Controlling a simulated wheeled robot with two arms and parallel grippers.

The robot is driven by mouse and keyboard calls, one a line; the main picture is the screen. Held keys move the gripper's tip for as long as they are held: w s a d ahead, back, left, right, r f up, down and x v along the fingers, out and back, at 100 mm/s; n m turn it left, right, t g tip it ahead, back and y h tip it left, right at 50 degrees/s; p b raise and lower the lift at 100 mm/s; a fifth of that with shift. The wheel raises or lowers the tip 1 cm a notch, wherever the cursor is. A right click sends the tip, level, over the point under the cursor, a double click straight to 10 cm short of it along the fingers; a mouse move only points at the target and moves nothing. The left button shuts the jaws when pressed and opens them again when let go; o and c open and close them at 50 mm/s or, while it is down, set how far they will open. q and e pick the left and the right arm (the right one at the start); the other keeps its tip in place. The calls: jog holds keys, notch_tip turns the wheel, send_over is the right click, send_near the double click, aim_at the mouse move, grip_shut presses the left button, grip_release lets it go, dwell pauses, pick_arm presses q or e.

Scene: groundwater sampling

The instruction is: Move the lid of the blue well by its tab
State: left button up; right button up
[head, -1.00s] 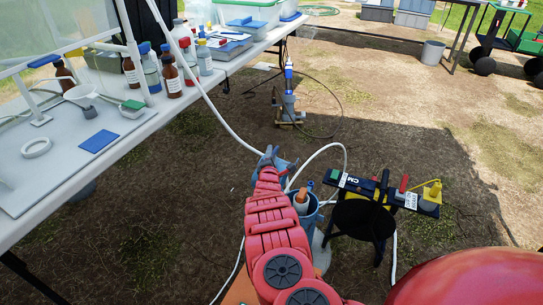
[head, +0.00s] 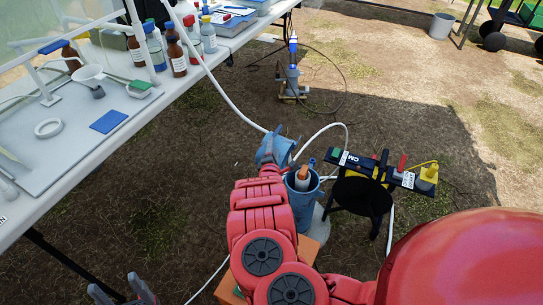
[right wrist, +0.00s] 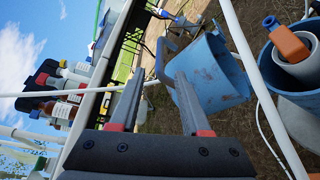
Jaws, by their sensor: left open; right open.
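The blue well (head: 303,212) stands upright in the middle of the head view, its mouth uncovered. An orange-topped pale pipe (head: 302,181) is inside; it also shows in the right wrist view (right wrist: 293,45). The scuffed blue lid (right wrist: 213,78) is tilted up beside the mouth, to its left; it also shows in the head view (head: 270,152). Its grey-blue tab (right wrist: 163,52) is at the fingertips of my right gripper (right wrist: 158,76), which is open; I cannot tell whether they touch. My left gripper (head: 122,290) is open and empty at the lower left, far from the well.
A black stand with a control box (head: 380,168) is right of the well. White hoses (head: 225,117) run past the lid and well. The long table (head: 60,165) with bottles (head: 176,55) is at the left. A blue-topped pump (head: 292,75) stands behind on open ground.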

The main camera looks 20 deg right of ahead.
jog(key=p+v, duration=0.4)
jog(key=v, duration=0.4)
jog(key=shift+s, duration=0.1)
dwell(0.4)
